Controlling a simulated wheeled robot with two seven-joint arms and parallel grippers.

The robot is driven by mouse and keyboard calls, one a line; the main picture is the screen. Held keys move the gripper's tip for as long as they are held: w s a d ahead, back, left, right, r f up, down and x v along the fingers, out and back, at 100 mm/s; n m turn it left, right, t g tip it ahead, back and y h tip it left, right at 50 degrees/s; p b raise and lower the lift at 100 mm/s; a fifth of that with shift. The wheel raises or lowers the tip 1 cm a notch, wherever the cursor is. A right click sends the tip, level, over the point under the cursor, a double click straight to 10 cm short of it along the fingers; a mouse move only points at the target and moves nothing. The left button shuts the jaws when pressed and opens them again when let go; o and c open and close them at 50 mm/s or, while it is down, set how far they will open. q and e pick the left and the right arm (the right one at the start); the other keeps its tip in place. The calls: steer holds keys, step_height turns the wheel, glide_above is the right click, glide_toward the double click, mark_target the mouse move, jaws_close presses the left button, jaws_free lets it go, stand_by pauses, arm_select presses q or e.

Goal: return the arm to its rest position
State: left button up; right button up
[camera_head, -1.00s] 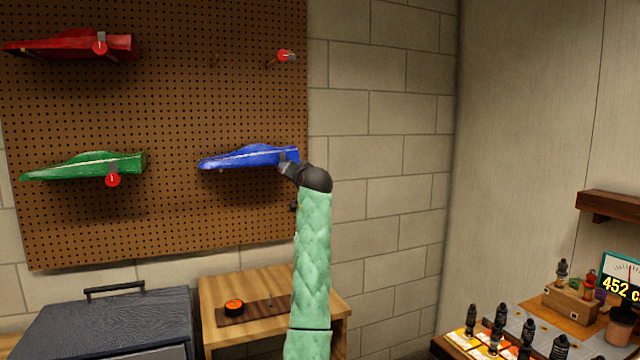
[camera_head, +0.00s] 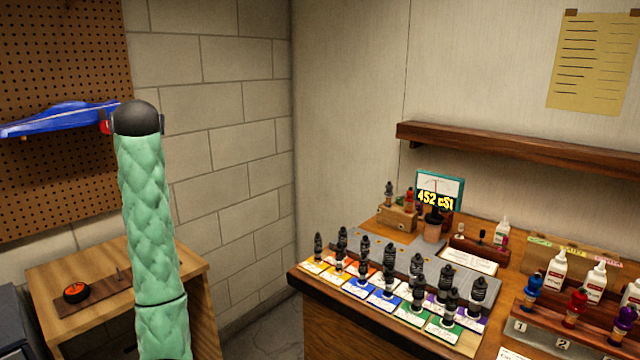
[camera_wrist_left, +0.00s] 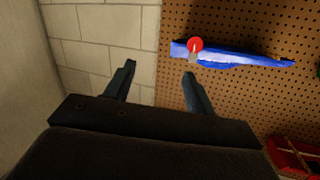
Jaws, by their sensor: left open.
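My arm, in a quilted green sleeve, rises in the head view with its dark wrist in front of the pegboard's right edge; the fingers are hidden there. In the left wrist view my left gripper (camera_wrist_left: 158,80) has two dark fingers spread apart with nothing between them. The blue car body (camera_head: 60,118) hangs on the pegboard (camera_head: 75,195), with a red knob (camera_head: 106,122) near its right end. In the left wrist view the blue car body (camera_wrist_left: 240,57) and red knob (camera_wrist_left: 196,44) are beyond the fingertips, apart from them. My right gripper is not in view.
A small wooden table (camera_head: 190,270) with an orange-topped puck (camera_head: 76,292) stands below the pegboard.

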arm_select(q)
steer(key=s+d+f+m+g+h, duration=0.1)
steer(key=s+d+f+m+h, duration=0.15)
steer(key=s+d+f, duration=0.75)
steer(key=s+d+f+m+g+h+p, duration=0.1)
steer(key=s+d+f+m+h, duration=0.15)
steer(key=d+f, duration=0.75)
steer(key=s+d+f+m+g+h, duration=0.1)
steer(key=s+d+f+h, duration=0.5)
steer(key=f, duration=1)
steer(key=s+d+f+g, duration=0.1)
steer(key=s+f+g, duration=0.2)
steer(key=s+f, duration=0.7)
steer(key=s+d+f+g, duration=0.2)
steer(key=s+f, duration=0.8)
steer(key=s, duration=0.5)
steer(key=s+d+f+m+g+y+p, duration=0.1)
steer(key=s+f+g, duration=0.2)
steer(key=s+f, duration=0.7)
steer(key=s, duration=0.3)
steer(key=shift+s+d+f+g, duration=0.2)
steer(key=shift+s+d+g, duration=0.05)
steer(key=shift+s+g, duration=0.05)
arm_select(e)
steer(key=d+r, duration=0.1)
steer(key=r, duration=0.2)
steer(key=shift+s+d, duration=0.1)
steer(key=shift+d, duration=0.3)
